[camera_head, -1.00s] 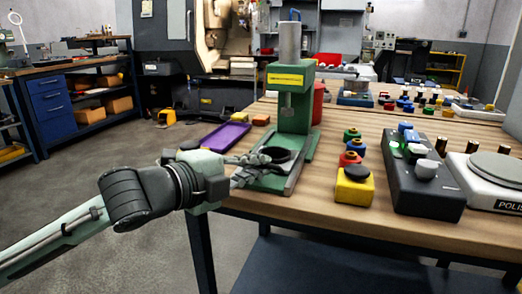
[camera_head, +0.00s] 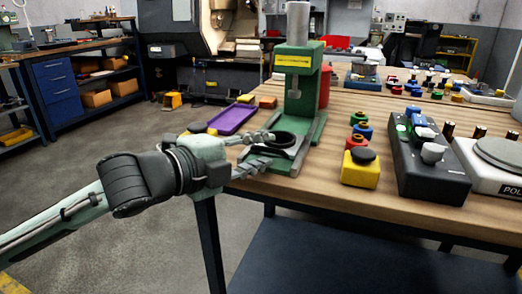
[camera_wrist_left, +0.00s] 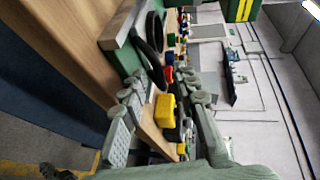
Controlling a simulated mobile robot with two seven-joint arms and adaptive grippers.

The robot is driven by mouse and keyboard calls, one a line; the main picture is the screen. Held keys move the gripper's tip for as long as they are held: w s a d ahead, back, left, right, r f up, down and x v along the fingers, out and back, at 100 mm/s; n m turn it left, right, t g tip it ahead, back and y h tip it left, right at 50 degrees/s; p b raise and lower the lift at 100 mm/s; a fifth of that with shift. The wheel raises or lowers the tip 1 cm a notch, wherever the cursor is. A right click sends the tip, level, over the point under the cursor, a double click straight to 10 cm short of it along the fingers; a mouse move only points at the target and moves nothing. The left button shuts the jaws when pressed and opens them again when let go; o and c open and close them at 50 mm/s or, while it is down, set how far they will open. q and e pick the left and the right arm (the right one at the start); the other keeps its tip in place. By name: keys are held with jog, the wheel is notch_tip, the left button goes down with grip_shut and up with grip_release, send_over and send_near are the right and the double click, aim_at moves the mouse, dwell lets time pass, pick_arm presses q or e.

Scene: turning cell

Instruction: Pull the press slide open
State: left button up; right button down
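The green press (camera_head: 303,95) stands near the table's left front corner, with a grey ram above its base. Its slide carries a black ring (camera_head: 284,140) in front of the column, on the side facing my gripper. My left gripper (camera_head: 268,151) is at the slide's front, its two fingers spread apart around the front end. Whether they touch it I cannot tell. In the left wrist view the fingers (camera_wrist_left: 163,92) are apart, with dark ring shapes (camera_wrist_left: 153,32) just beyond them. My right gripper is in neither view.
A purple tray (camera_head: 231,119) lies left of the press. A yellow button box (camera_head: 360,169), a dark control box (camera_head: 428,165) and a white scale-like device (camera_head: 495,165) stand to the right. A red cylinder (camera_head: 325,87) is behind the press. The table front edge is close below my gripper.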

pick_arm(q)
jog(key=v, duration=0.7)
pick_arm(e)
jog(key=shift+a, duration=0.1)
